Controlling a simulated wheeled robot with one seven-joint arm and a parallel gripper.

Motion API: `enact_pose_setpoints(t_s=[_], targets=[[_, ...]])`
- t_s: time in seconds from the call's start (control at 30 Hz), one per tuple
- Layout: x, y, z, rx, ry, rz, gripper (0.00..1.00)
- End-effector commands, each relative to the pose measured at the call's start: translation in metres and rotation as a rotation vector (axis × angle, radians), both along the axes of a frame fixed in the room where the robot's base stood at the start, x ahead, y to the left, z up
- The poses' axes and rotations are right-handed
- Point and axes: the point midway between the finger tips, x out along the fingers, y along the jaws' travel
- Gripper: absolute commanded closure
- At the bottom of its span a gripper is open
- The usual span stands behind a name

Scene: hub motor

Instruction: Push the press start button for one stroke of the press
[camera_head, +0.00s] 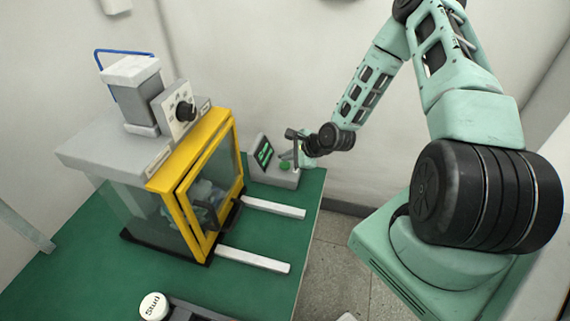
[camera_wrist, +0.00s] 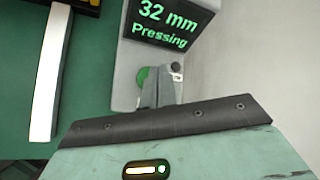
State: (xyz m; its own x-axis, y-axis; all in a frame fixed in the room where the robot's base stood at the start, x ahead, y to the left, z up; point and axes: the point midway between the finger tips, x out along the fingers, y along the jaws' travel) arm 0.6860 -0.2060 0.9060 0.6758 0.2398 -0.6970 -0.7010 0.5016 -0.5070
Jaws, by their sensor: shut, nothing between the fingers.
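The press (camera_head: 150,150) stands on the green bench at the left, with its yellow-framed door (camera_head: 207,180) closed across the front. To its right is a grey control box (camera_head: 262,172) with a tilted display (camera_wrist: 168,22) that reads "32 mm Pressing". The green start button (camera_head: 285,165) is on the box's top; in the wrist view the button (camera_wrist: 143,76) is partly hidden by my fingers. My gripper (camera_head: 297,160) is shut and empty, with its fingertips (camera_wrist: 158,92) at the button. I cannot tell whether they touch it.
Two pale rails (camera_head: 255,260) lie on the bench in front of the press. A white round piece marked "Stud" (camera_head: 153,306) is at the near edge. A small black knob (camera_wrist: 176,66) sits beside the button. The wall is close behind the box.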

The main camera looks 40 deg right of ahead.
Motion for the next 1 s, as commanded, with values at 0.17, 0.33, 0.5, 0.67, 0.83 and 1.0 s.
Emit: enact_pose_setpoints(t_s=[0.17,0.33,0.5,0.67,0.83,1.0], targets=[[0.000,0.000,0.014,0.000,-0.001,0.000,1.00],[0.000,0.000,0.031,0.001,-0.001,0.001,1.00],[0.000,0.000,0.046,0.001,0.000,-0.001,1.00],[0.000,0.000,0.051,0.001,0.000,-0.001,1.00],[0.000,0.000,0.050,0.000,0.000,0.000,1.00],[0.000,0.000,0.050,0.000,0.000,0.000,1.00]])
